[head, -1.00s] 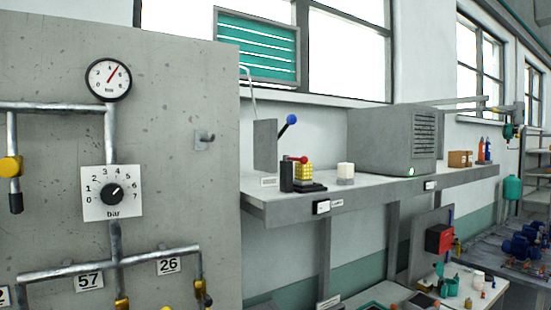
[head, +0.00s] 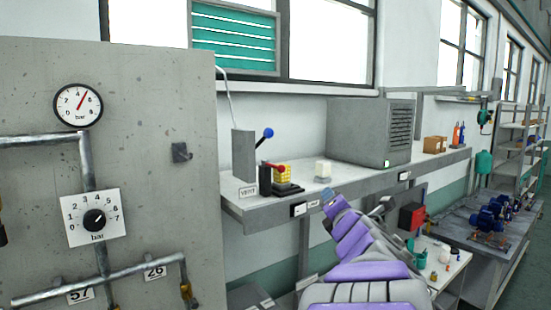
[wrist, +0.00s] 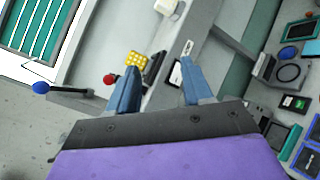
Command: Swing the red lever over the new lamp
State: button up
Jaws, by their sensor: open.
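The red lever (head: 281,168) has a red ball knob and sits on a dark upright post on the grey wall shelf. Its arm points right, and the knob appears in front of the top of a yellow gridded block (head: 284,174) on a black base. I cannot tell whether that block is the new lamp. A white block (head: 323,169) stands to its right. My gripper (head: 329,196) is in front of the shelf edge, right of the lever. In the wrist view my gripper (wrist: 160,68) is open and empty, with the red knob (wrist: 108,79) just left of its left finger, apparently beyond it.
A blue-knobbed lever (head: 268,132) sticks out from a grey box (head: 243,155) left of the red lever. A large grey cabinet (head: 370,130) stands on the shelf (head: 350,180) to the right. The gauge panel (head: 150,110) is at left.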

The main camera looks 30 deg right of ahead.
notch_tip(320, 180, up, 6)
jog(key=w+a+n+t+y+p, duration=0.25)
jog(key=n+y, duration=0.25)
jog(key=n, duration=0.7)
jog(key=n+y+p, duration=0.5)
jog(key=n+p, duration=0.1)
jog(key=n, duration=0.1)
send_near(275, 167)
jog(key=w, duration=0.9)
jog(key=shift+d, duration=0.15)
jog(key=shift+w+f, duration=0.1)
jog(key=shift+w, duration=0.85)
grip_shut()
